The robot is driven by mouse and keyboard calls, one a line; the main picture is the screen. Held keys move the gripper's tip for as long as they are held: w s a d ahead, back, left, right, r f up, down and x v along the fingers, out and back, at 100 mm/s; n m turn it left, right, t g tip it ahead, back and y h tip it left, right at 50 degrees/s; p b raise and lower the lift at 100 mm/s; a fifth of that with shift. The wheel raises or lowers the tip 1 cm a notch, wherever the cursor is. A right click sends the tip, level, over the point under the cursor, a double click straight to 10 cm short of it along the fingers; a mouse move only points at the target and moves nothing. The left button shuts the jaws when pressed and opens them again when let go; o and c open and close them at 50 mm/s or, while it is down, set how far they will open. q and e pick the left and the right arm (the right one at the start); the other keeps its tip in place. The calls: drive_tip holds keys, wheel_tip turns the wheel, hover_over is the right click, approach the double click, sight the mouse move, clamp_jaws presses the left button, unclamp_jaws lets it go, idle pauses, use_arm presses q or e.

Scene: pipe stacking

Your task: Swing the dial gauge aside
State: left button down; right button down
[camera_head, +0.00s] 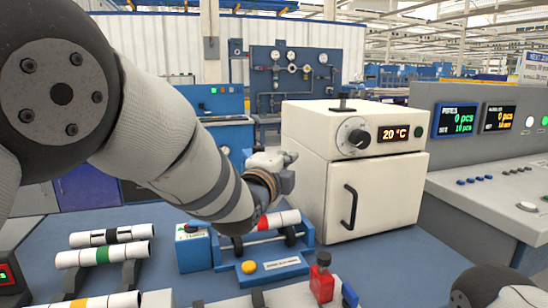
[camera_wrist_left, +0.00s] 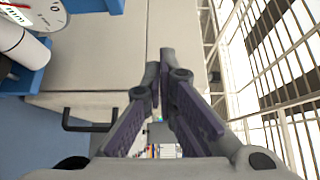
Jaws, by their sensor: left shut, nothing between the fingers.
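The dial gauge (camera_wrist_left: 36,14) shows its round white face at the top left corner of the left wrist view, partly cut off. It sits by a blue stand and over a white pipe (camera_wrist_left: 24,44). In the head view I cannot make out the gauge; my left arm and gripper cover that area. My left gripper (camera_head: 287,168) is beside the oven front, above the blue fixture (camera_head: 302,232) that carries a white pipe with a red band (camera_head: 279,220). Its fingers (camera_wrist_left: 158,78) are closed together and empty, apart from the gauge.
A cream oven (camera_head: 368,183) with a black handle stands close behind the gripper. White pipes with coloured bands (camera_head: 104,255) lie on a rack at left. A grey console (camera_head: 485,170) is at right. Blue table (camera_head: 400,262) is bare there.

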use_arm(q)
drive_tip(key=w+a, duration=0.1)
drive_tip(key=w, duration=0.1)
drive_tip(key=w+a, duration=0.1)
drive_tip(key=w, duration=0.1)
drive_tip(key=shift+a, duration=0.3)
drive_tip(key=shift+a+f, duration=0.1)
